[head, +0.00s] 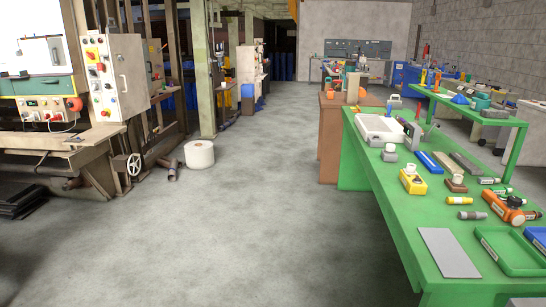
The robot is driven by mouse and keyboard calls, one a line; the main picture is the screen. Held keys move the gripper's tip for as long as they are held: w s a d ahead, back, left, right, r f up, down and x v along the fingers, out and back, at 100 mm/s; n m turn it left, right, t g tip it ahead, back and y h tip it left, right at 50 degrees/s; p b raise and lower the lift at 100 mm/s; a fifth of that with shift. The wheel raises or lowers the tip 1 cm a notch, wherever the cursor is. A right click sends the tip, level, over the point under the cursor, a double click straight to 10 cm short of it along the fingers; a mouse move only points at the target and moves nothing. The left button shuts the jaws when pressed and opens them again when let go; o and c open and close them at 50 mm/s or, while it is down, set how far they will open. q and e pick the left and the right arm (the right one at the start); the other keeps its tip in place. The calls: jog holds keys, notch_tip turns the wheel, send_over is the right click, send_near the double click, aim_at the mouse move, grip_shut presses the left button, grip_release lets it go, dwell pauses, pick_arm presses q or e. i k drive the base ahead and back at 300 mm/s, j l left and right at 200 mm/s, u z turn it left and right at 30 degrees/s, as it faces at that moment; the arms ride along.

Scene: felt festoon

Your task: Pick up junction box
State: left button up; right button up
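No gripper or arm of mine shows in the head view. A green workbench (390,205) stands at the right with many small items on it. I cannot tell for sure which of them is the junction box. A yellow box with a pale top (412,181) sits near the bench's left edge. A small grey box-like item (389,153) sits farther back, beside a white case (380,127). A brown block with a pale top (456,183) sits right of the yellow box.
A grey plate (449,252) and a green tray (512,250) lie on the near bench. An orange tool (503,206) lies behind the tray. A white roll (199,154) stands on the floor near machinery at the left. The middle floor (240,220) is clear.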

aim_at(387, 156)
jog(key=i+j, duration=0.1)
jog(key=i, duration=1.4)
jog(key=i+z, duration=0.3)
jog(key=i, duration=0.15)
jog(key=i+j+z, duration=0.1)
jog(key=i+z, duration=0.25)
jog(key=i, duration=0.15)
jog(key=i+j+z, duration=0.3)
jog(key=i, duration=0.15)
jog(key=i+l+z, duration=0.2)
jog(key=i+z, duration=0.75)
